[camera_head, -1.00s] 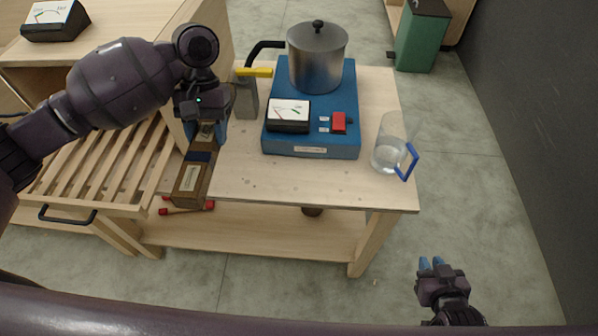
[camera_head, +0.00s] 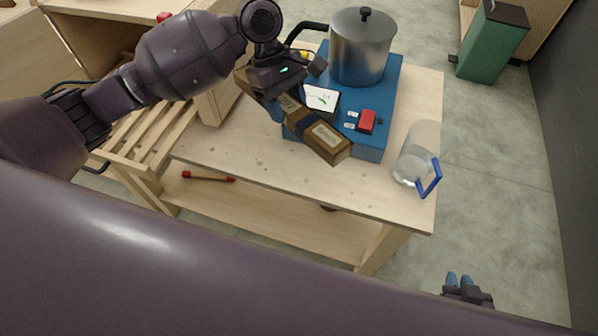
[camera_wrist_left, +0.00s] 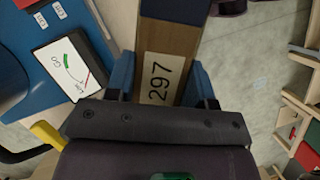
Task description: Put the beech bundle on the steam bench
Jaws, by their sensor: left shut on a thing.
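The beech bundle (camera_head: 337,149) is a long wooden block with a dark blue band and a pale label. My left gripper (camera_head: 274,103) is shut around it, and the wrist view shows it (camera_wrist_left: 165,45) between the blue fingers with a "297" label. In the head view the bundle slants from upper left to lower right over the steam bench (camera_head: 250,160), in front of the blue steamer base (camera_head: 370,152). It looks raised above the top, but the gap beneath is hard to judge. My right gripper (camera_head: 459,280) is small at lower right, empty, its fingers slightly apart.
A lidded metal pot (camera_head: 362,50) stands on the blue base with a meter (camera_head: 322,97) and red switch (camera_head: 367,120). The bench's front left is bare. A slatted rack (camera_head: 150,135) stands left.

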